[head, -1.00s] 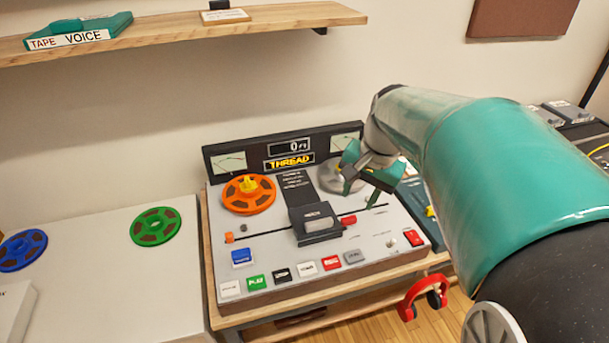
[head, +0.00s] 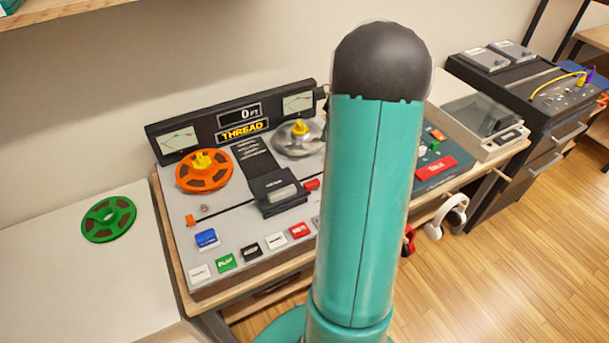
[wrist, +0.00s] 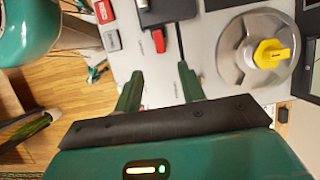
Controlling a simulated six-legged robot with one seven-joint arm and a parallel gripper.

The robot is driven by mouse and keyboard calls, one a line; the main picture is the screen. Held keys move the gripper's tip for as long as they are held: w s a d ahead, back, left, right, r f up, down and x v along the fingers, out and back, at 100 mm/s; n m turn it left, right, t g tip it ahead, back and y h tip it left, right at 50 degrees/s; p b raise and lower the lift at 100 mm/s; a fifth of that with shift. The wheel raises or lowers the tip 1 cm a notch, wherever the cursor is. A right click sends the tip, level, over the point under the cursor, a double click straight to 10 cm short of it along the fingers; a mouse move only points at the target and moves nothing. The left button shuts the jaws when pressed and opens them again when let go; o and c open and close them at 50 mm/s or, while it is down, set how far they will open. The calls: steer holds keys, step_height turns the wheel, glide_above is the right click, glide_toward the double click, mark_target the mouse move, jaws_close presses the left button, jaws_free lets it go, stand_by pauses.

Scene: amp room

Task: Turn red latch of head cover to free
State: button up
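The black head cover (head: 278,190) sits in the middle of the grey tape machine. Its red latch (head: 311,184) is at the cover's right side. In the wrist view the red latch (wrist: 158,40) lies just beyond the fingertips, roughly between them in the picture, and the black cover (wrist: 166,10) shows at the top edge. My gripper (wrist: 160,69) has its two green fingers apart, with nothing held between them. I see no contact with the latch. In the head view my raised arm hides the gripper and the right part of the machine.
An orange reel (head: 204,172) and a silver reel (head: 297,138) with yellow knobs sit on the machine. Coloured buttons (head: 249,252) line its front. A red TAILS box (head: 436,168) lies right. White headphones (head: 447,216) hang at the table edge. Wooden floor is open at right.

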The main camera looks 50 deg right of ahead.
mark_target(313, 181)
steer(key=x, duration=1.3)
steer(key=shift+s+a+f, duration=0.1)
steer(key=shift+f, duration=0.3)
jaws_close()
